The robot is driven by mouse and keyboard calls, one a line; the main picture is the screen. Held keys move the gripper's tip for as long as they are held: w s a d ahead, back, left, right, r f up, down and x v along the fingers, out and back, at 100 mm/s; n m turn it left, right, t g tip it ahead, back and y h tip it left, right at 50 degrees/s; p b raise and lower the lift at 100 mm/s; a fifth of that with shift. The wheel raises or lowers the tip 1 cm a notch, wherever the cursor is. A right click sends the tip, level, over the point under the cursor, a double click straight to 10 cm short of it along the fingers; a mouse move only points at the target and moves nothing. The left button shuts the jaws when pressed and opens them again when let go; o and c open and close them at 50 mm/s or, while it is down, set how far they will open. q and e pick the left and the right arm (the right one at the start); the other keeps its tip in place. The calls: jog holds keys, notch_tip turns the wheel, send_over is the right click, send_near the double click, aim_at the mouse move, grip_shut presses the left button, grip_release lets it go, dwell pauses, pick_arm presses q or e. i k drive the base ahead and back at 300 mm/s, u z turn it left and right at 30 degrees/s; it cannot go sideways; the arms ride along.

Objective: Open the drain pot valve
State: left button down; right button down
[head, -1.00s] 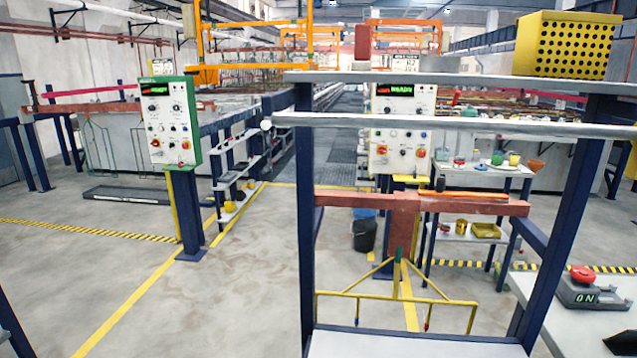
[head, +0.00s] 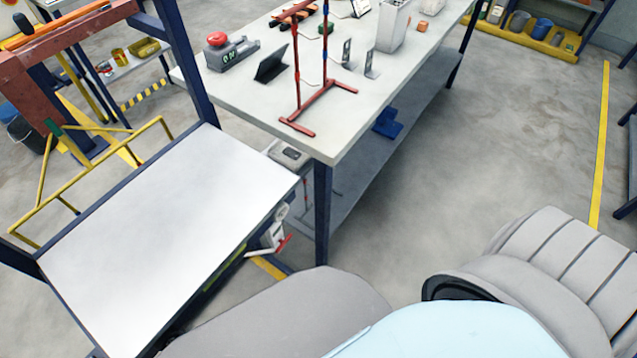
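A small red handle (head: 283,243) on a pale fitting (head: 267,237) shows low down, between the right edge of the white shelf and the front leg of the worktable. It looks like the drain pot valve, but it is small and partly hidden, so I cannot tell its position. A grey box-like unit (head: 289,154) stands just above it, partly hidden by the worktable. Neither of my grippers is in view.
The white shelf (head: 165,240) of a blue frame fills the left. The worktable (head: 240,92) carries a red stand (head: 315,106) and a red-button box (head: 228,52). A yellow rack (head: 100,160) is at left. Open floor (head: 450,170) lies right of the worktable.

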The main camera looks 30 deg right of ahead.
aim_at(281, 242)
jog(key=u, duration=0.35)
jog(key=k, duration=0.6)
jog(key=u, duration=0.45)
